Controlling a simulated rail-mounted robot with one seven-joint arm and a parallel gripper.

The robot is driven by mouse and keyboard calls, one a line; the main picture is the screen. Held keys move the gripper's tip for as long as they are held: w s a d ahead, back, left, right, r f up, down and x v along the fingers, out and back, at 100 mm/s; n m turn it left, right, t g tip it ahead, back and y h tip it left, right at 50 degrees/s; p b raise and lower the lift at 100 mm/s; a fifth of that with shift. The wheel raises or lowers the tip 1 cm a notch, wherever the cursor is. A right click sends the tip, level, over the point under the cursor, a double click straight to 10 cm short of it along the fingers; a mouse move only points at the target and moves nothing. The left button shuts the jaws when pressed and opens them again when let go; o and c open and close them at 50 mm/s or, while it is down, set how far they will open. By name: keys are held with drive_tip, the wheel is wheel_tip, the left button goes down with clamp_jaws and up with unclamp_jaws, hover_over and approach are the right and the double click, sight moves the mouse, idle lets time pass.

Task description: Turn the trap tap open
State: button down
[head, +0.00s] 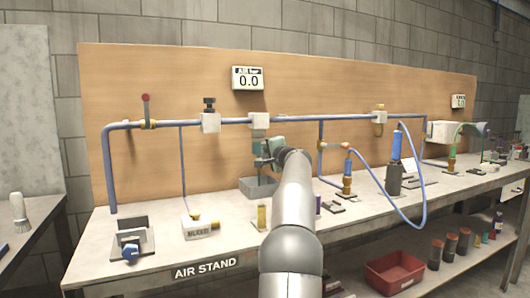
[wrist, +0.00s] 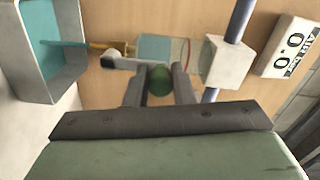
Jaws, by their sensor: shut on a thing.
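The trap is a clear bowl (wrist: 172,48) under a white block (wrist: 228,62) on the blue pipe; the block also shows in the head view (head: 259,120). A brass outlet (wrist: 105,47) leaves the bowl, and a short grey tap lever (wrist: 122,63) lies beside it. A dark green round knob (wrist: 159,81) appears to be at the lever's end. My gripper (wrist: 160,74) is shut on the knob, one finger on each side. In the head view my gripper (head: 268,155) is below the white block, and my arm hides much of the tap.
A grey open box (wrist: 62,85) with blue-green inside stands under the outlet; it also shows in the head view (head: 252,187). A display (head: 248,78) reads 0.0. A red-knobbed valve (head: 146,100) sits on the pipe at left. Blue hoses (head: 400,215) and bottles stand at right.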

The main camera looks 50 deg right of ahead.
drive_tip(key=c, duration=1.2)
unclamp_jaws()
drive_tip(key=shift+c, duration=0.2)
drive_tip(key=b+v, duration=0.4)
drive_tip(key=v, duration=1.3)
drive_tip(key=shift+a, duration=0.2)
drive_tip(key=shift+s, duration=0.15)
